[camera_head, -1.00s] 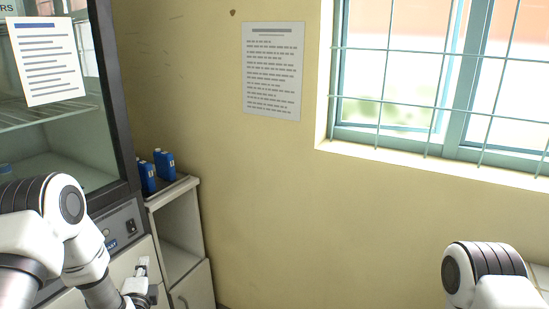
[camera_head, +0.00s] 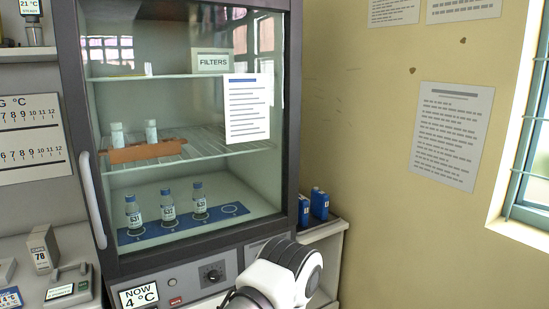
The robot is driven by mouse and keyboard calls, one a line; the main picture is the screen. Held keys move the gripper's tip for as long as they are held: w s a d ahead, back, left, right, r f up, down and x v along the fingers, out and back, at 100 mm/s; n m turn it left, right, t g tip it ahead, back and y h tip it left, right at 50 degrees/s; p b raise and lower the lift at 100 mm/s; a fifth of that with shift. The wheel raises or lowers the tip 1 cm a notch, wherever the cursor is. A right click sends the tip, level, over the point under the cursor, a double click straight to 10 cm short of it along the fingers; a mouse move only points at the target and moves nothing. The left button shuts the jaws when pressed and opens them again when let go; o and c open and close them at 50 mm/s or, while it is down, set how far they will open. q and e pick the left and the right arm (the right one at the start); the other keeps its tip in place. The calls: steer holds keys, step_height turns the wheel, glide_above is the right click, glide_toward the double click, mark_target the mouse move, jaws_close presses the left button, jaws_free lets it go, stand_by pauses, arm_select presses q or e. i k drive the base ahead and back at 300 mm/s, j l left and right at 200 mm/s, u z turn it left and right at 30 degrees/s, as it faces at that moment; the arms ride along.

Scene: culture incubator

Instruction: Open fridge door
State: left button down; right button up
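The fridge has a glass door in a dark grey frame (camera_head: 68,110), and the door looks shut. Its long pale vertical handle (camera_head: 92,200) is on the left side of the door. Part of my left arm shows low in the middle, in front of the fridge's lower right corner. My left gripper is below the picture's edge and out of view. My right gripper is out of view too. Nothing of mine touches the handle in this view.
Several labelled vials stand inside on a blue mat (camera_head: 140,236) and an orange rack (camera_head: 140,153). A control panel (camera_head: 188,279) sits below the door. A counter at left holds a small grey box (camera_head: 45,248) and instruments. Blue bottles (camera_head: 320,203) stand on a side cabinet at right.

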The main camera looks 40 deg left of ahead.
mark_target(246, 97)
steer(key=u, duration=1.6)
